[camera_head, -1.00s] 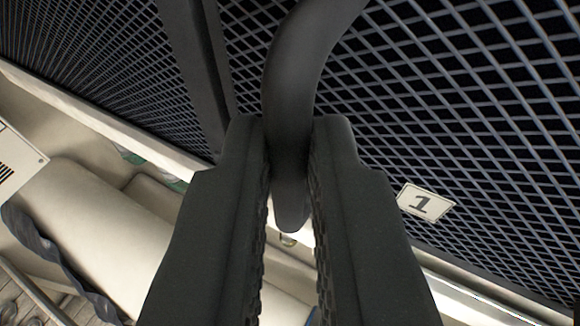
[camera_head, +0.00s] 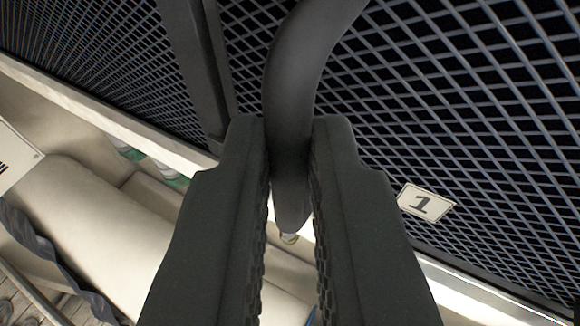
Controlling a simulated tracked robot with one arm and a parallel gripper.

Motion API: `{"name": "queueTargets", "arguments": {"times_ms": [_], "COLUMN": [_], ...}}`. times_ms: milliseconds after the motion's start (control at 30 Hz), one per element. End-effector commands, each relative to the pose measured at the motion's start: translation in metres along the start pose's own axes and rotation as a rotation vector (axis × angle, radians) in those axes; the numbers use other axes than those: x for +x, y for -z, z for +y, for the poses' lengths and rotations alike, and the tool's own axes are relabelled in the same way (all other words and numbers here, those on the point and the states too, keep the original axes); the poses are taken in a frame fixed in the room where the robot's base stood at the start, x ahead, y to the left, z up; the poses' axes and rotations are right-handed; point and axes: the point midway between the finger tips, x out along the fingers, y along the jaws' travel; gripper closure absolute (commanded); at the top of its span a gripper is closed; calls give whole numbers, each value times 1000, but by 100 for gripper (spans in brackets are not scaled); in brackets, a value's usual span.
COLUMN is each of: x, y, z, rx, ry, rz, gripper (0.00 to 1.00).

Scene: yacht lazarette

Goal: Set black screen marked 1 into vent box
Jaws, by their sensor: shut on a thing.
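The black mesh screen (camera_head: 470,120) fills the upper part of the head view, with a white label reading 1 (camera_head: 425,203) near its lower right. A dark bar crosses the mesh at upper left. My gripper (camera_head: 290,150) is in the middle, its two ridged fingers shut on the curved dark handle (camera_head: 298,80) in front of the mesh. The handle's end sticks out below the grip. I cannot make out the vent box as a separate thing.
Below the screen is a pale edge (camera_head: 110,122), and beyond it a cream rounded surface (camera_head: 100,215). A dark twisted strip (camera_head: 45,260), wooden slats (camera_head: 22,300) and small green-and-white items (camera_head: 165,173) lie at left.

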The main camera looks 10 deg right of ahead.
Motion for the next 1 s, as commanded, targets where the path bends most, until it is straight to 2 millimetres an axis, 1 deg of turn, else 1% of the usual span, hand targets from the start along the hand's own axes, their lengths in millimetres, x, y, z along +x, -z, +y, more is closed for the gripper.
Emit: {"name": "queueTargets", "arguments": {"times_ms": [500,533,600,867,1000], "x": [2,2,2,2,-2], "y": [-8,-7,-7,-8,-8], "z": [0,0,0,0,0], "rx": [-1,-1,-1,0,0], "ry": [0,0,0,0,0], "rz": [2,2,2,0,1], "gripper": [100,81,64,64,64]}}
